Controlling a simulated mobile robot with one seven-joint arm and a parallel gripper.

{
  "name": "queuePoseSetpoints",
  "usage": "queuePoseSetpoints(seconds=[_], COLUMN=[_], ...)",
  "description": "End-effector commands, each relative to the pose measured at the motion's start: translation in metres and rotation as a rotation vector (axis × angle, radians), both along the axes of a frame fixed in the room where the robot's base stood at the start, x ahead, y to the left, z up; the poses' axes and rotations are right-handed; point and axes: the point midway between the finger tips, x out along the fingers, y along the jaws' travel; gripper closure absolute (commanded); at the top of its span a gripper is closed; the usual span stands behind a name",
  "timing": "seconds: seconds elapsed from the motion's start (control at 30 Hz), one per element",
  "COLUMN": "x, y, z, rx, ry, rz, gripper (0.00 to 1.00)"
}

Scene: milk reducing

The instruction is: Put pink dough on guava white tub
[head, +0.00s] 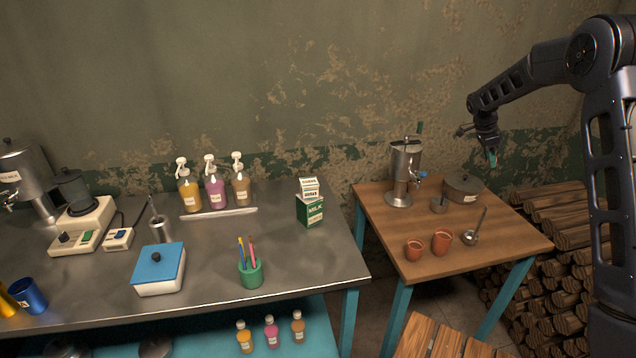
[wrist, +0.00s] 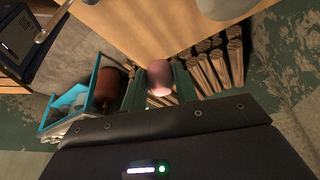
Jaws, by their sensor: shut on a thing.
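My gripper (head: 490,155) hangs in the air above the back right of the wooden table in the head view. In the wrist view its green fingers are shut on a rounded pink piece, the pink dough (wrist: 160,76). The dough cannot be made out in the head view. A white tub with a blue lid (head: 159,272) stands on the metal table, far to the left of my gripper. I cannot read a guava label on it, so I cannot tell whether it is the guava white tub.
The wooden table (head: 385,207) holds a metal dispenser (head: 404,172), a lidded pot (head: 463,188), two clay cups and a ladle. The metal table (head: 215,250) holds a milk carton (head: 310,210), pump bottles and a green pencil cup (head: 251,274). Stacked logs (head: 560,245) lie right.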

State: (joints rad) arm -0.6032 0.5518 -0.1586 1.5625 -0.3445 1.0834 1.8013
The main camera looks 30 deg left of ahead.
Motion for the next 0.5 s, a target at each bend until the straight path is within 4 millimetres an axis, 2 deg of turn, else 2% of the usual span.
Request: queuePoseSetpoints(seconds=[0.03,0.1,0.27,0.5], x=[-0.005,-0.013,-0.036,-0.081], y=[0.024,0.052,0.117,0.209], z=[0.006,0.013,0.030,0.056], rx=[0.002,0.002,0.003,0.004], ry=[-0.002,-0.002,-0.001,0.000], rz=[0.041,0.096,0.221,0.404], gripper=[0.92,0.92,0.92,0.92])
